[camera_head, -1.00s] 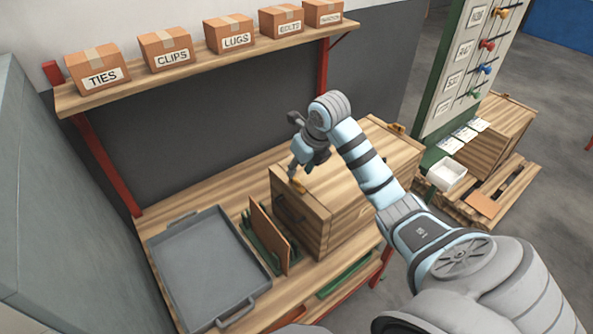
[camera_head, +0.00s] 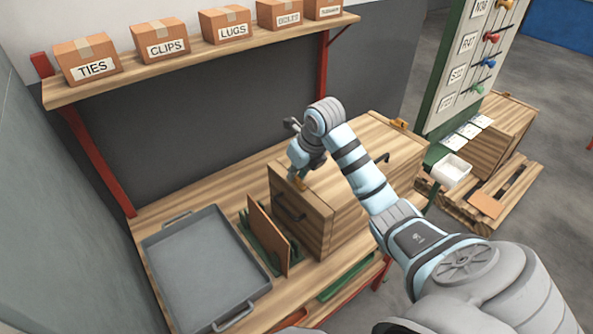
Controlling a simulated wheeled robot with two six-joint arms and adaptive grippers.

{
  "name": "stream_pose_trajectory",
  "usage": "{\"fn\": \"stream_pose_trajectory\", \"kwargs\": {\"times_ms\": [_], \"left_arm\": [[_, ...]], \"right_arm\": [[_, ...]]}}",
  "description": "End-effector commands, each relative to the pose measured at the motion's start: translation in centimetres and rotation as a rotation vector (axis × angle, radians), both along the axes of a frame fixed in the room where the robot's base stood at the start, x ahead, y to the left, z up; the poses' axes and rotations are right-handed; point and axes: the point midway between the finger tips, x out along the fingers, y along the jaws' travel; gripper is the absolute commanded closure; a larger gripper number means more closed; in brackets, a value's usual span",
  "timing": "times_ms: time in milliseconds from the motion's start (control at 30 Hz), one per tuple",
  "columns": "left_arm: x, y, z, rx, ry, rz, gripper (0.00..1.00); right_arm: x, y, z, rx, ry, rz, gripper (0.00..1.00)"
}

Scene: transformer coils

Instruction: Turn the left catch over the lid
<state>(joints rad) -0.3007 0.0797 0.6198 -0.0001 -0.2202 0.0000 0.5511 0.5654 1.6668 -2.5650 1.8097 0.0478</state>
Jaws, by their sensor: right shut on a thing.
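A wooden crate (camera_head: 316,233) with a plank lid (camera_head: 375,140) stands on the workbench, a dark handle on its left face. The left catch (camera_head: 299,184), small and orange-brown, is at the lid's left edge, partly hidden by my right gripper. My right gripper (camera_head: 299,178) reaches down from above and is shut on this catch. The exact angle of the catch is hard to tell. The other catch (camera_head: 398,123), also orange-brown, is at the lid's far right edge, apart from my arm. My left gripper is not in view.
A grey tray (camera_head: 249,306) lies on the bench to the left. A brown panel (camera_head: 267,238) stands in a green rack beside the crate. A shelf (camera_head: 130,83) with labelled boxes runs above. A tool board (camera_head: 440,110) stands at the right.

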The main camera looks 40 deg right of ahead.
Motion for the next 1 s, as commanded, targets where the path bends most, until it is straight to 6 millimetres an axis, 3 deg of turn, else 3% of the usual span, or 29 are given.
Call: {"fn": "stream_pose_trajectory", "kwargs": {"times_ms": [733,1000], "left_arm": [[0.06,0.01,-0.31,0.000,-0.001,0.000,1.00],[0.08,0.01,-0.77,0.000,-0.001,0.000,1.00]], "right_arm": [[-0.06,-0.14,-0.11,0.002,0.001,0.081,1.00],[0.01,-0.30,-0.14,0.003,0.000,0.205,1.00]]}}
